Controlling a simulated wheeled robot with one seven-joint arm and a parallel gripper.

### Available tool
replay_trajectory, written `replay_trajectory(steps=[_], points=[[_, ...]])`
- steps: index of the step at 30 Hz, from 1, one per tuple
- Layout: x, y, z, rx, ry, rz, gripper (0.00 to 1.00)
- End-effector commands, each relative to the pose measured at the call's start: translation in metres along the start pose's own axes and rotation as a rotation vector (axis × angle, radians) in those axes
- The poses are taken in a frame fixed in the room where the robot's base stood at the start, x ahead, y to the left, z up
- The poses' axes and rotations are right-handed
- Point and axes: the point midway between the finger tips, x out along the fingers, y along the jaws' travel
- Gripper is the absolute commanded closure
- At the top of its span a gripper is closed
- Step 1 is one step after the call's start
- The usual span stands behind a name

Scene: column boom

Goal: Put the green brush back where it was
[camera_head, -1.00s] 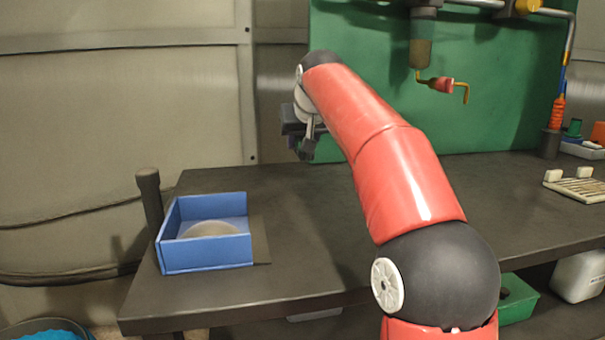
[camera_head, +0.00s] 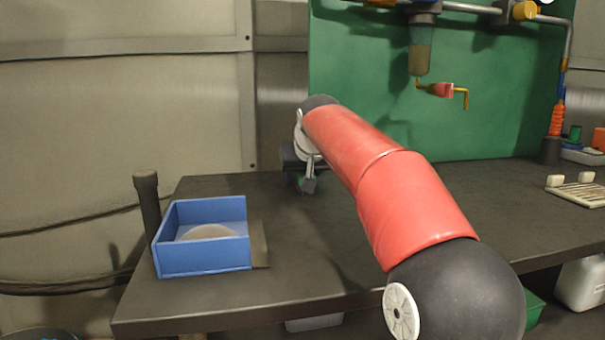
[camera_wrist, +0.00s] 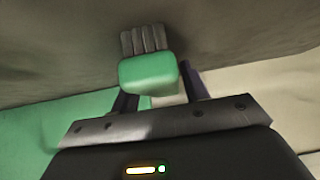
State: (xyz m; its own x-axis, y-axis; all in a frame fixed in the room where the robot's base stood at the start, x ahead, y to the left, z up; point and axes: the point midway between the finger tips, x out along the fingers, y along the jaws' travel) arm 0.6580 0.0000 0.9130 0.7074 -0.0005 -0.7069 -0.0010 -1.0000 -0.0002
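The green brush (camera_wrist: 150,72) shows in the wrist view as a green block with a row of grey bristles at its far end. My gripper (camera_wrist: 158,98) has one dark finger on each side of it and is shut on it. The bristles point toward the dark bench surface; whether they touch it I cannot tell. Most of the brush is hidden there.
A blue open bin (camera_head: 205,258) with a round beige thing inside stands at the bench's left end, beside a dark upright post (camera_head: 148,205). A green panel (camera_head: 480,110) rises behind. A slatted rack (camera_head: 580,192) lies at the right. The middle bench is clear.

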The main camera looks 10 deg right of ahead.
Motion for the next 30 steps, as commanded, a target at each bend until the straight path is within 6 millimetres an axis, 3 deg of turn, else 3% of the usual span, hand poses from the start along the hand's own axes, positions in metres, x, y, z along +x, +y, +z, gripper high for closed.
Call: replay_trajectory(steps=[3, 14, 24, 30], points=[[0.000, 0.000, 0.000, 0.000, 0.000, 0.000, 0.42], [0.000, 0.000, 0.001, 0.000, 0.002, -0.001, 0.42], [-0.060, 0.001, -0.002, -0.001, 0.002, 0.000, 0.42], [-0.076, 0.001, -0.002, -0.001, 0.000, -0.001, 0.42]])
